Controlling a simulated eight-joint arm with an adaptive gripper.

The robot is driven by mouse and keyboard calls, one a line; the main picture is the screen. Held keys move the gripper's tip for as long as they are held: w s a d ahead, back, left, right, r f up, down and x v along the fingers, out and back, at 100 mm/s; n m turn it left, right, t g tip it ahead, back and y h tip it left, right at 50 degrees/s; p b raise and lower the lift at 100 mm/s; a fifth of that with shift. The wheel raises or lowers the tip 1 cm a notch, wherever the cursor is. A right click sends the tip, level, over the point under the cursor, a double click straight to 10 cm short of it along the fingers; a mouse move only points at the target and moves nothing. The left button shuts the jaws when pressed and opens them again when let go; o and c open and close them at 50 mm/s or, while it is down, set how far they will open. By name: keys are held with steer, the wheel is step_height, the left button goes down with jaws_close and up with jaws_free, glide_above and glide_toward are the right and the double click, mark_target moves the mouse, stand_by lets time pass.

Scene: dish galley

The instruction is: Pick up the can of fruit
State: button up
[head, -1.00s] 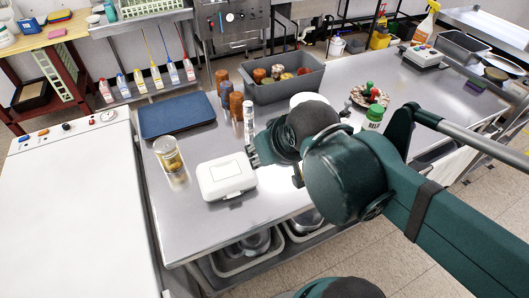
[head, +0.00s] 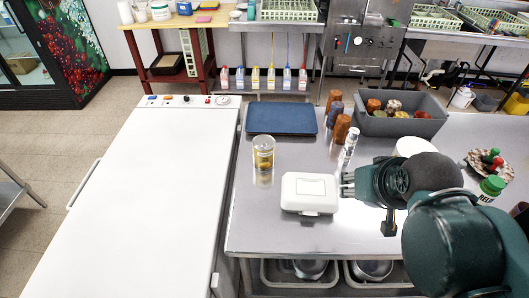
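The can of fruit (head: 263,153) appears to be the silvery can with a yellow-and-white label, standing upright on the left part of the steel table (head: 270,228). My gripper (head: 347,184) is right of the can and apart from it, just right of a white lidded box (head: 309,192). Its fingers point left towards the box. I cannot tell if they touch the box, or how far apart they are. No object shows in them.
A blue tray (head: 281,119) lies behind the can. Brown and purple cups (head: 341,128) and a clear glass stand to its right, before a grey bin (head: 405,126) with jars. A white-topped unit (head: 140,190) adjoins on the left.

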stand_by(0.3)
steer(key=o, duration=1.1)
steer(key=shift+r, duration=0.15)
